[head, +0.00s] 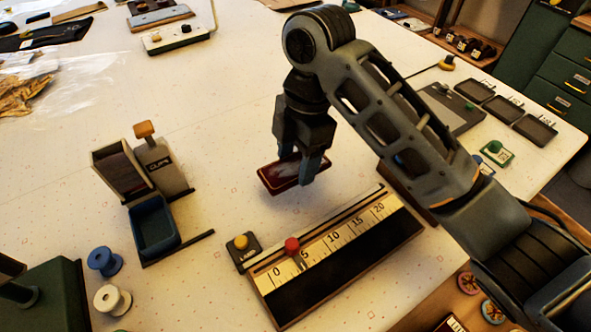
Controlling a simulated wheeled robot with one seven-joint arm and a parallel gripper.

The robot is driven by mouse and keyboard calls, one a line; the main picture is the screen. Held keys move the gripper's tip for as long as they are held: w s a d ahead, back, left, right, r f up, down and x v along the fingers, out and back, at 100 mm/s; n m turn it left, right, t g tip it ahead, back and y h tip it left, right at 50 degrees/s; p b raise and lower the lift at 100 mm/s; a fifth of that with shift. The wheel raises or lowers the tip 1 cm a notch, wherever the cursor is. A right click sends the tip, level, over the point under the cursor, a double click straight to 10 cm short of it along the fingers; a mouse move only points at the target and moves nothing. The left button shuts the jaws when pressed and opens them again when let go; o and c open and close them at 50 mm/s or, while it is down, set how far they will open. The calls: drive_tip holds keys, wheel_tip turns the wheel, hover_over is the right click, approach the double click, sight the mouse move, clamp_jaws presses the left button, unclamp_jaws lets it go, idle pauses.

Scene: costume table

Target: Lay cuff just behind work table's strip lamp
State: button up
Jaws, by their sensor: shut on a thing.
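My gripper (299,172) points down over the middle of the table, shut on a small flat dark red piece with pale edges and a greyish top. This piece looks like the cuff (272,181). It is at or just above the table, behind the ruled board; I cannot tell if it touches. The work table (210,255) is pale with small printed marks. I cannot surely make out the strip lamp; a long narrow bar (330,222) runs along the back of the ruled board.
The ruled board (335,270) has a red knob (292,245); a yellow-button box (242,248) is beside it. A clips dispenser (158,168) with a blue bin (153,228) and spools (105,261) stand left. Trays (503,108) lie right. Table left of my gripper is clear.

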sight(298, 164)
drive_tip(key=shift+f, duration=1.9)
drive_tip(key=shift+f, duration=0.1)
drive_tip(key=o, duration=1.2)
drive_tip(key=shift+c, duration=0.2)
drive_tip(key=r, duration=0.4)
drive_tip(key=d+r, duration=0.1)
drive_tip(key=r, duration=0.3)
drive_tip(key=w+r+p, duration=0.1)
drive_tip(key=r, duration=0.3)
drive_tip(key=shift+d, duration=0.25)
